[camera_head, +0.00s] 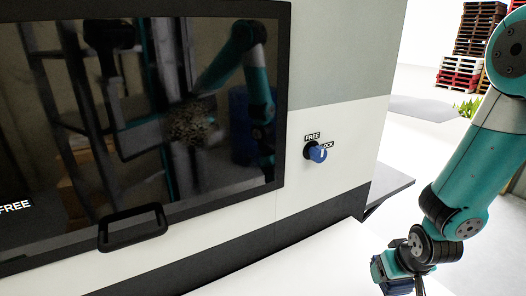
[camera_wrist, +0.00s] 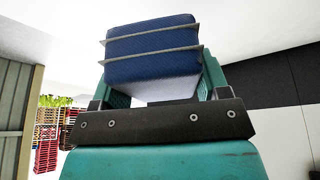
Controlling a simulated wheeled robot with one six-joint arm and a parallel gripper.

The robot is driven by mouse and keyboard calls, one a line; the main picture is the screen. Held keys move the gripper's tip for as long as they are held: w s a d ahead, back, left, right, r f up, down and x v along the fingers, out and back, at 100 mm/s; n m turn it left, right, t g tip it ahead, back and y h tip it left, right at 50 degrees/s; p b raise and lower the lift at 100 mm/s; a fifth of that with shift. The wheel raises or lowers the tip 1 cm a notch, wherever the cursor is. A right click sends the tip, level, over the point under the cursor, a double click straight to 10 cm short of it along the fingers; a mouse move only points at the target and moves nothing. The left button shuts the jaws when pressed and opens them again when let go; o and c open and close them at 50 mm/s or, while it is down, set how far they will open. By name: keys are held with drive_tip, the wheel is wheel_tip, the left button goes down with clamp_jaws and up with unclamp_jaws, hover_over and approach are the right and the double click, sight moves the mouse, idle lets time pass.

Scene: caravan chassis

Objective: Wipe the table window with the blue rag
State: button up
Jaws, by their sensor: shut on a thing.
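The table window (camera_head: 60,110) is a large dark glass pane in a black frame at the left of the head view. It reflects my arm and some shelving. A brown speckled patch (camera_head: 190,122) shows on the glass right of its middle. My gripper (camera_head: 392,284) is low at the right of the head view, pointing down and well apart from the window. In the wrist view it is shut on the blue rag (camera_wrist: 152,48), a thick folded block with pale bands across it. Only a little of the rag shows in the head view.
A black handle (camera_head: 132,229) sticks out at the window's lower edge. A blue knob (camera_head: 317,153) with FREE and LOCK labels is on the white wall right of the window. A dark ledge (camera_head: 388,187) juts from the wall's corner. Stacked pallets (camera_head: 475,45) stand far behind.

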drive_tip(key=w+a+r+n+t, duration=0.1)
drive_tip(key=w+a+r+n, duration=0.3)
drive_tip(key=a+r+n, duration=0.4)
drive_tip(key=n+t+y+p, duration=0.2)
drive_tip(key=n+t+y, duration=0.3)
drive_tip(key=n+y, duration=1.2)
approach(160, 138)
drive_tip(key=s+a+r+n+h, duration=0.1)
drive_tip(key=s+r+n+h, duration=0.1)
drive_tip(key=s+n+h, duration=0.15)
drive_tip(key=shift+y, duration=0.25)
drive_tip(key=w+a+p, duration=0.1)
drive_tip(key=w, duration=0.1)
drive_tip(key=w+a+p, duration=0.1)
drive_tip(key=w+a, duration=0.1)
drive_tip(key=shift+w+a, duration=0.25)
drive_tip(key=shift+w+a, duration=0.5)
drive_tip(key=shift+w, duration=0.4)
drive_tip(key=shift+f, duration=0.1)
